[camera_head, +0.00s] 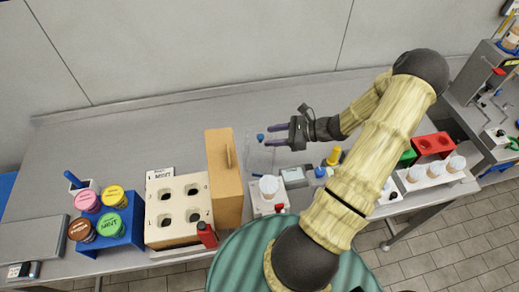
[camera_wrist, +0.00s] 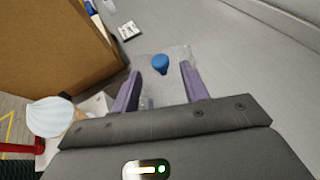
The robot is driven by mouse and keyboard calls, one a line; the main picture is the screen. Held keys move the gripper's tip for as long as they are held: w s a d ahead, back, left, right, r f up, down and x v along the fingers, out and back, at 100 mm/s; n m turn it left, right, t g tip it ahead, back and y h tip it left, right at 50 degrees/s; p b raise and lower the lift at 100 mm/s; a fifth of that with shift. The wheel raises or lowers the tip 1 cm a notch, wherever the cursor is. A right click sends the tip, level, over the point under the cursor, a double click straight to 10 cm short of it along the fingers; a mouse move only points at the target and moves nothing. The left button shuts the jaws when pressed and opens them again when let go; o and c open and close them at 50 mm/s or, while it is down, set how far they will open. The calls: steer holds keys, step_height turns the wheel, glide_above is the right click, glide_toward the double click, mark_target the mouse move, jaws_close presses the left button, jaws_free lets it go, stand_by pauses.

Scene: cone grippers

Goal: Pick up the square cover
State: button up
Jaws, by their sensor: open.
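The square cover is a clear, see-through plate with a blue knob on top. In the head view the cover (camera_head: 259,158) is faint on the grey counter, right of a tan wooden box, with its blue knob (camera_head: 260,137) near my fingertips. In the wrist view the cover (camera_wrist: 178,54) lies ahead, with the knob (camera_wrist: 160,63) between and slightly beyond the fingertips. My gripper (camera_head: 269,135) has two purple fingers spread apart with nothing held. In the wrist view the gripper (camera_wrist: 160,73) also shows open. Whether the fingers touch the cover cannot be told.
The tan wooden box (camera_head: 223,176) stands close on the left. A white-topped cone (camera_head: 268,186) in a holder and a grey device (camera_head: 294,176) stand toward the front. A cream holed block (camera_head: 177,228) and blue tub rack (camera_head: 112,235) are farther left. The counter behind is clear.

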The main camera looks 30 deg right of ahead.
mark_target(260, 136)
steer(key=shift+w+a+p, duration=0.2)
steer(key=shift+a+p, duration=0.2)
steer(key=p+x, duration=0.1)
steer(key=x, duration=0.2)
steer(key=shift+w+a+p, duration=0.1)
steer(key=shift+w+p, duration=0.15)
steer(key=shift+p, duration=0.15)
steer(key=shift+w+a+f, duration=0.25)
steer(key=shift+f, duration=0.05)
steer(key=shift+s, duration=0.1)
steer(key=shift+c, duration=0.5)
jaws_close()
